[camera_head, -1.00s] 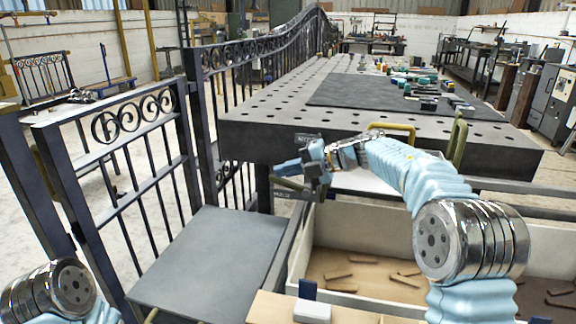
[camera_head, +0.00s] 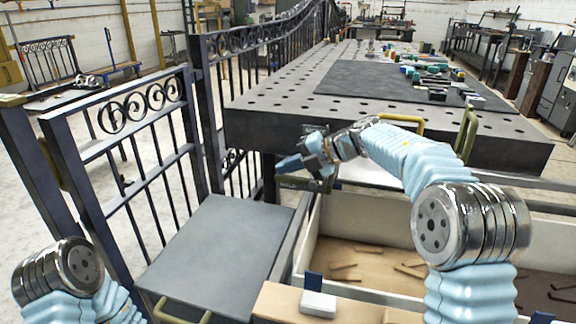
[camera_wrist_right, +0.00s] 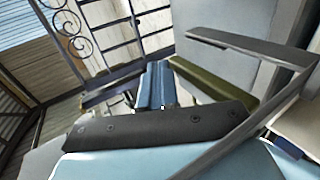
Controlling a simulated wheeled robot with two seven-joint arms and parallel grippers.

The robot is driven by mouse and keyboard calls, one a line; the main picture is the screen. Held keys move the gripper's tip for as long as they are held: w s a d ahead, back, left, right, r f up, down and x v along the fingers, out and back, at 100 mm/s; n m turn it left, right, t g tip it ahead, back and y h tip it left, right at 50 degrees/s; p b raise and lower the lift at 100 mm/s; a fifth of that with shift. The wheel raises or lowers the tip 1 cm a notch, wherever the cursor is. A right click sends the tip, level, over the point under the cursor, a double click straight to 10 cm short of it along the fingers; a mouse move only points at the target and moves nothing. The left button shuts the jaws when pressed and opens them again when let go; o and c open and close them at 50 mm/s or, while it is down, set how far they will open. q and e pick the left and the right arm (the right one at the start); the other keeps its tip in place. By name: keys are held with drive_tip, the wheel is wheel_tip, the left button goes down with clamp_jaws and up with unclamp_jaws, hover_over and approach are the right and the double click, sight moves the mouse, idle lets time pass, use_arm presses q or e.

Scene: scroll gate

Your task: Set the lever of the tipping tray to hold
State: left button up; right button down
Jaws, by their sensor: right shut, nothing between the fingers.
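My right gripper (camera_head: 291,163) is shut and empty, with blue fingers, in front of the dark bench's near side. In the right wrist view its blue fingers (camera_wrist_right: 152,86) lie together beside an olive bar (camera_wrist_right: 213,82). The olive bar (camera_head: 303,184), which may be the lever, shows just below the gripper in the head view, partly hidden by it. I cannot tell whether they touch, or which setting it is in. A flat grey panel (camera_head: 215,245), possibly the tipping tray, lies level below and left. My left gripper is outside the view; only part of that arm shows.
A dark iron gate (camera_head: 130,150) stands at left. The perforated bench (camera_head: 270,108) is behind the gripper, with a yellow handle (camera_head: 402,119) and olive handle (camera_head: 467,132) at its edge. A pale open bin (camera_head: 360,220) holding scattered brown pieces lies below my right forearm.

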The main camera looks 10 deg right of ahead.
drive_tip(key=shift+d, duration=0.1)
drive_tip(key=v, duration=1.3)
drive_tip(key=shift+d+r, duration=0.2)
drive_tip(key=shift+d, duration=0.1)
drive_tip(key=shift+s, duration=0.1)
